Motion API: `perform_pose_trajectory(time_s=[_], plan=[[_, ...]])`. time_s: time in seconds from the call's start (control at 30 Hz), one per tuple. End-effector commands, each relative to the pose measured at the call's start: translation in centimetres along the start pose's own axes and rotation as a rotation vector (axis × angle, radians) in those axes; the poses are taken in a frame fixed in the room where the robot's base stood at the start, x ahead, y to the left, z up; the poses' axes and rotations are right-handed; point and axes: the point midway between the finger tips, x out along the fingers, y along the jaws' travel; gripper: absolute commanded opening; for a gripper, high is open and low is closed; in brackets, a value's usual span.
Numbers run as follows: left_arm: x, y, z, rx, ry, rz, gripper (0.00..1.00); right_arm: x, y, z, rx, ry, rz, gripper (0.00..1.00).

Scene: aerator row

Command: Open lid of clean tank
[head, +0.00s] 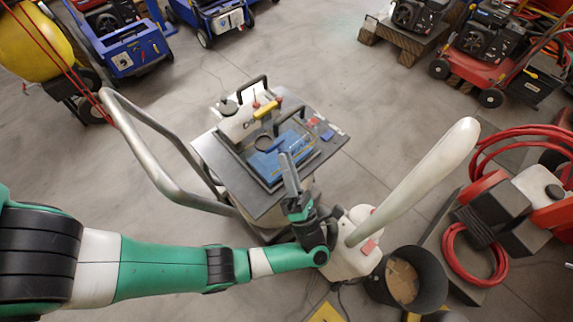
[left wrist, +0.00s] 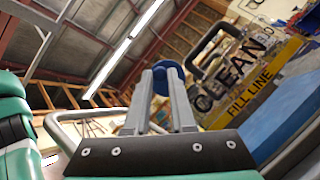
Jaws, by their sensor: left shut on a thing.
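The clean tank shows in the left wrist view (left wrist: 232,78) with black "CLEAN" lettering, a yellow "FILL LINE" strip and a black handle (left wrist: 212,47). In the head view, a pale tank with a black handle (head: 253,86) stands at the back of the cart top. My left gripper (head: 289,160) is over the front of the cart. In the left wrist view its fingers (left wrist: 168,80) are shut on a round dark-blue knob (left wrist: 168,67). The gripper hides the knob in the head view. I cannot tell what the knob is fixed to. My right gripper is out of view.
The cart's bent metal handle (head: 150,150) rises left of the tank. A blue piece (head: 265,165) lies on the cart top. A black bucket (head: 430,280) and red hose (head: 465,265) are at the right. Open floor lies behind the cart.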

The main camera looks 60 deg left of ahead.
Motion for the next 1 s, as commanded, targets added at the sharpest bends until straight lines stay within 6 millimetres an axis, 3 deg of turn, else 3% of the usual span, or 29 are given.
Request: perform_pose_trajectory(time_s=[0.37,0.4,0.53,0.83,1.0], plan=[[0.0,0.0,0.0,0.000,-0.002,0.002,0.00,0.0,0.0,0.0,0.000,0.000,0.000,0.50],[0.0,0.0,0.0,0.000,-0.002,0.002,0.30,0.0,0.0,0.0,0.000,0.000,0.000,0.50],[0.0,0.0,0.0,0.000,-0.002,0.002,0.53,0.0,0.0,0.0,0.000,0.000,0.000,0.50],[-0.1,0.0,0.0,0.000,-0.002,0.002,0.54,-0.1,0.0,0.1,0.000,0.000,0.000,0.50],[-2.0,-0.3,0.0,-0.002,-0.003,0.000,0.54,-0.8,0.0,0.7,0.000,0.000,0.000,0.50]])
